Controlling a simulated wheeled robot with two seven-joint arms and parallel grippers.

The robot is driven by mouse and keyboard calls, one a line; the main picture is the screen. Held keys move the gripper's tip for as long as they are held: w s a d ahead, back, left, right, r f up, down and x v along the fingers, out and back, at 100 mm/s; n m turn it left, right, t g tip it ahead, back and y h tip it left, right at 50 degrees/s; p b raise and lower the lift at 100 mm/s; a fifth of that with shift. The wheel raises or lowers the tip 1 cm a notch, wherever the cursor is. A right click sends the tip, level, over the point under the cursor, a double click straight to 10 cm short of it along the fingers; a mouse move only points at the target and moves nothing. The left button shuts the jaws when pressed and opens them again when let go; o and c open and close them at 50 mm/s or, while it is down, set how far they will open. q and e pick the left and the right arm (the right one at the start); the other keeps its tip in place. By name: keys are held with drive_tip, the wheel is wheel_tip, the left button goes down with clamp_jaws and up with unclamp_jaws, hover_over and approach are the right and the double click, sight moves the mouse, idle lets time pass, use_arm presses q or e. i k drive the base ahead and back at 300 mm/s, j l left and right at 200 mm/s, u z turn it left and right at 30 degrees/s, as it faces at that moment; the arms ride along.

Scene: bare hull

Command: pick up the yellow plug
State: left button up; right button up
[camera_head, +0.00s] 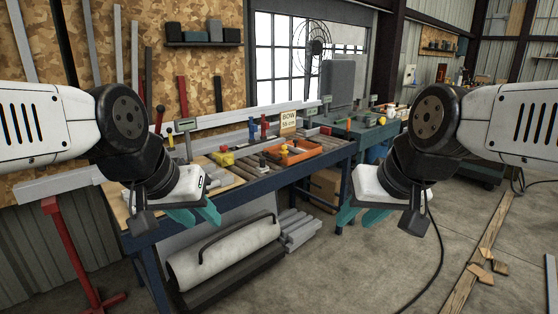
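A small yellow object (224,149) lies on the blue-framed workbench (250,178), beside a yellow and red piece (222,158). More small yellow bits (284,149) show at an orange tray (294,153) on the same bench. At this size I cannot tell which of them is the yellow plug. My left gripper (196,215) is in front of the bench's left part, with its teal fingers apart and nothing seen between them. My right gripper (363,216) is right of the bench, its teal fingers also apart and empty. Neither touches a yellow object.
A sign reading BOW (288,119) stands behind the tray. A large pale roll (224,254) lies below the bench. A red stand (75,250) is at the left. A green-topped bench (365,135) stands further back. The floor at the right is mostly clear, with a cable and wood pieces (480,270).

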sight(284, 152)
drive_tip(key=i+j+z, duration=0.1)
drive_tip(key=i, duration=0.3)
drive_tip(key=i+l+u, duration=0.3)
drive_tip(key=i, duration=0.45)
drive_tip(key=i+l+u, duration=0.25)
drive_tip(key=i+l, duration=0.2)
drive_tip(key=i, duration=0.3)
drive_tip(key=i+l+u, duration=0.3)
drive_tip(key=i+l, duration=0.3)
drive_tip(key=i, duration=0.1)
